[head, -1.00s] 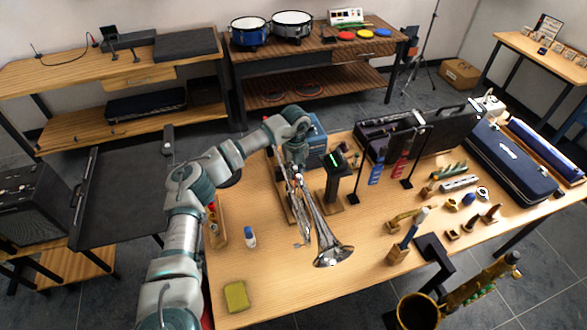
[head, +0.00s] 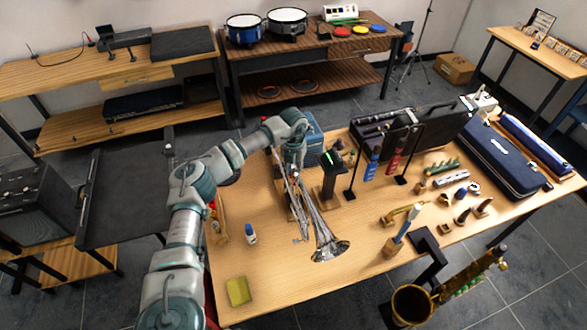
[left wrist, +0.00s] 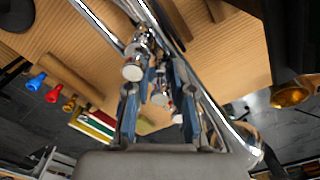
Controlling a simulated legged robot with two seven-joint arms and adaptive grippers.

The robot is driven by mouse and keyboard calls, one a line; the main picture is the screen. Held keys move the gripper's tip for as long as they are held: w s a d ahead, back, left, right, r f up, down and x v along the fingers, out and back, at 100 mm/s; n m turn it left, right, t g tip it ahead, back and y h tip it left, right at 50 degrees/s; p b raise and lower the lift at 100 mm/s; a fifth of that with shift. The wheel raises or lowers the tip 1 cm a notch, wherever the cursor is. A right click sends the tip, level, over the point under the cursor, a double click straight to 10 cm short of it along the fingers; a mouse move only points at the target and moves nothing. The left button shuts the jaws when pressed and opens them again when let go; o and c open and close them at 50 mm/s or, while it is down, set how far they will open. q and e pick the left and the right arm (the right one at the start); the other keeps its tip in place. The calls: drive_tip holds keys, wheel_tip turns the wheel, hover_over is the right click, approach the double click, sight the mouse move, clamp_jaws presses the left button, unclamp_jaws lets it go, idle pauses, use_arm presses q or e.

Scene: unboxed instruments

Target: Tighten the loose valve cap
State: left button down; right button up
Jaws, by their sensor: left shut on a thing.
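A silver trumpet (head: 322,232) lies on the wooden table, its bell toward the table's front. My left gripper (head: 291,172) points down over its valve section. In the left wrist view, the gripper (left wrist: 160,82) has its blue-padded fingers on both sides of the valve row, shut on what looks like the middle valve cap (left wrist: 160,98). Another valve cap (left wrist: 133,72) stands beside it, apart from the grip, and a third shows close to the right finger. Whether the held cap sits flush cannot be seen. My right gripper is out of view.
A black stand with a green-lit display (head: 333,160) rises just right of the gripper. A small blue-capped bottle (head: 250,234) and a yellow sponge (head: 238,291) are on the table.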

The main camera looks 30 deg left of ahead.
use_arm(q)
drive_tip(key=shift+s+f, duration=0.1)
drive_tip(key=shift+f, duration=0.05)
drive_tip(key=c, duration=1)
unclamp_jaws()
drive_tip(key=shift+s, duration=0.1)
wheel_tip(320, 180, up, 12)
drive_tip(key=shift+a+r, duration=0.1)
